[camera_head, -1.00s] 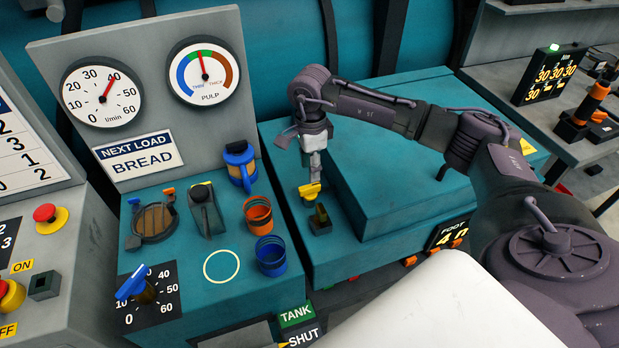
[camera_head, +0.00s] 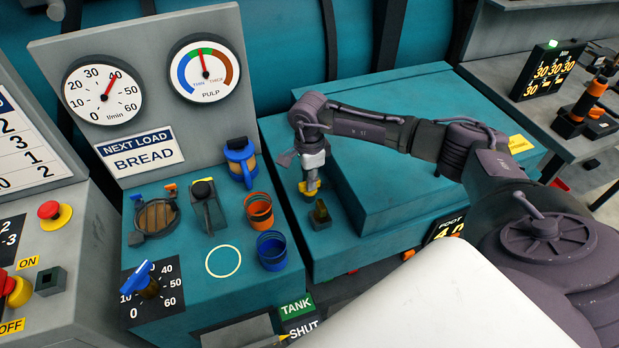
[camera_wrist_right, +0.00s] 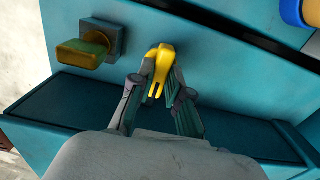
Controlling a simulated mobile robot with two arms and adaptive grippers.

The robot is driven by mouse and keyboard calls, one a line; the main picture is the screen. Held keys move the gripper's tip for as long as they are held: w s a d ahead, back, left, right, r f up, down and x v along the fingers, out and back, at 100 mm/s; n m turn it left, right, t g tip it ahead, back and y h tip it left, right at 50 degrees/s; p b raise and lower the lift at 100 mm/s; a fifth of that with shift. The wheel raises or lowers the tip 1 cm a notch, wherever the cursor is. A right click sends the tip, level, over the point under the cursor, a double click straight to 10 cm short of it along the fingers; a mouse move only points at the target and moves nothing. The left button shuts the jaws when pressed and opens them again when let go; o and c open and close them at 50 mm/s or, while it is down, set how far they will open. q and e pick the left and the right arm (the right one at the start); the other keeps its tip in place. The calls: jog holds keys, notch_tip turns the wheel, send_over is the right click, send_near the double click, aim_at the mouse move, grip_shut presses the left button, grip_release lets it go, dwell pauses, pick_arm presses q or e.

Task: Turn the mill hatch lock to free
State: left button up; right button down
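A yellow handle (camera_head: 310,187) stands on the teal hatch housing; it also shows in the right wrist view (camera_wrist_right: 159,62). My right gripper (camera_head: 312,180) points down at it. In the wrist view its fingertips (camera_wrist_right: 160,76) lie against both sides of the handle and look shut on it. Just in front of it, a dark square mount with an olive-yellow knob (camera_head: 320,212) stands on the same housing; it also shows in the wrist view (camera_wrist_right: 84,50), apart from the fingers. I cannot tell which of the two is the lock. My left gripper is not in view.
A raised teal lid (camera_head: 400,150) lies right of the handle, under my right arm. To the left stand orange (camera_head: 258,210) and blue (camera_head: 271,251) cups, a blue-topped jug (camera_head: 241,162) and a dial (camera_head: 147,284). A green TANK sign (camera_head: 295,306) is in front.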

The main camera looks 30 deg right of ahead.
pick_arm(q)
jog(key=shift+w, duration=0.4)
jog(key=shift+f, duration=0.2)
pick_arm(e)
jog(key=shift+m, duration=0.3)
jog(key=m+b, duration=0.2)
jog(key=m, duration=0.1)
jog(key=shift+f, duration=0.1)
jog(key=m+b, duration=0.2)
jog(key=m, duration=0.3)
jog(key=m+b, duration=0.1)
jog(key=m, duration=0.3)
jog(key=shift+b, duration=0.4)
pick_arm(q)
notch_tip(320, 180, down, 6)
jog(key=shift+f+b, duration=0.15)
jog(key=shift+b, duration=0.3)
pick_arm(e)
jog(key=m, duration=0.5)
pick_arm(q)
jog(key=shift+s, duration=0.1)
pick_arm(e)
jog(key=shift+m, duration=0.4)
jog(key=c, duration=1.1)
grip_release()
